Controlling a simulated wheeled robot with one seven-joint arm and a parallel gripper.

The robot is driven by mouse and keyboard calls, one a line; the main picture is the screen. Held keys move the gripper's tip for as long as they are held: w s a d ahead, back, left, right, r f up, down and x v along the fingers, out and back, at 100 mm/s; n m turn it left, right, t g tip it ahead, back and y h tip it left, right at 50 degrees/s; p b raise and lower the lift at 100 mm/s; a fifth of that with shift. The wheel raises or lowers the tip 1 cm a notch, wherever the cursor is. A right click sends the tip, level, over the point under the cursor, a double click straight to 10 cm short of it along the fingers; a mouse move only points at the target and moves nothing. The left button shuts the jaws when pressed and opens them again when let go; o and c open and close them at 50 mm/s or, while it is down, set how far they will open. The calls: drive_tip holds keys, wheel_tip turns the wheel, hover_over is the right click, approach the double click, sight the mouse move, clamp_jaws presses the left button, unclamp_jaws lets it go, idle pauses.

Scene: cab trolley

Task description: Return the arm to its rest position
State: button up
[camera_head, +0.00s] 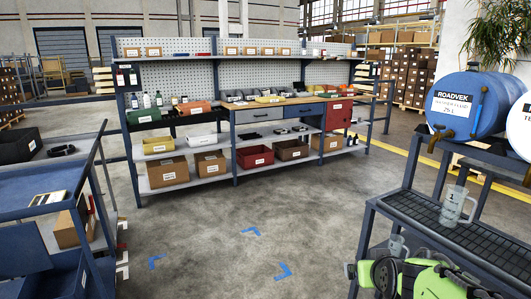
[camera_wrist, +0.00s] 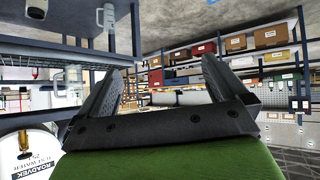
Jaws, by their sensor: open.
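My gripper (camera_wrist: 158,75) shows in the wrist view with its two dark fingers spread wide apart. It is open and nothing is between the fingers. The green body of my arm (camera_head: 420,279) shows at the lower right of the head view, folded low beside the dark metal stand (camera_head: 410,212). The fingers cannot be made out clearly in the head view. The wrist picture is upside down, with the floor at the top.
A clear measuring jug (camera_head: 455,206) stands on the stand's black grid top, and a smaller one (camera_head: 397,246) is lower. A blue drum (camera_head: 465,105) lies above. A workbench (camera_head: 262,112) stands at the back, a blue trolley (camera_head: 40,200) at left. The middle floor is clear.

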drive_tip(key=s+a+r+g+y, duration=0.1)
drive_tip(key=s+a, duration=0.3)
drive_tip(key=s, duration=0.5)
drive_tip(key=s+a+r+n+g, duration=0.1)
drive_tip(key=s+a+g, duration=0.15)
drive_tip(key=s, duration=0.65)
drive_tip(key=s+a+g+y, duration=0.1)
drive_tip(key=s+a, duration=0.3)
drive_tip(key=s, duration=0.5)
wheel_tip(320, 180, up, 18)
drive_tip(key=p, duration=1.8)
drive_tip(key=shift+w+f, duration=0.2)
drive_tip(key=shift+f, duration=0.05)
